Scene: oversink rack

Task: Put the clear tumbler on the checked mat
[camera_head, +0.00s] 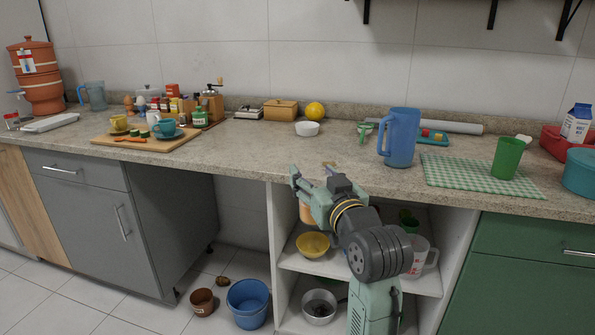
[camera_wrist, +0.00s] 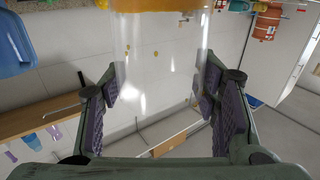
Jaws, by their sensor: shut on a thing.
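My gripper (camera_head: 304,192) is in front of the counter edge, above the open shelves, left of the mat. In the wrist view my gripper (camera_wrist: 165,105) is shut on the clear tumbler (camera_wrist: 160,55), which stands between the two dark finger pads. The tumbler is see-through, with an orange band at the picture's top edge. In the head view an orange patch shows just below the gripper; the rest of the tumbler is hard to make out there. The green-and-white checked mat (camera_head: 452,176) lies on the counter at the right.
A green cup (camera_head: 507,158) stands on the mat's right part. A tall blue pitcher (camera_head: 399,138) stands by its left edge. A blue-green round container (camera_head: 580,173) is right of the mat. A white bowl (camera_head: 307,129) sits farther back. The mat's left and front parts are bare.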

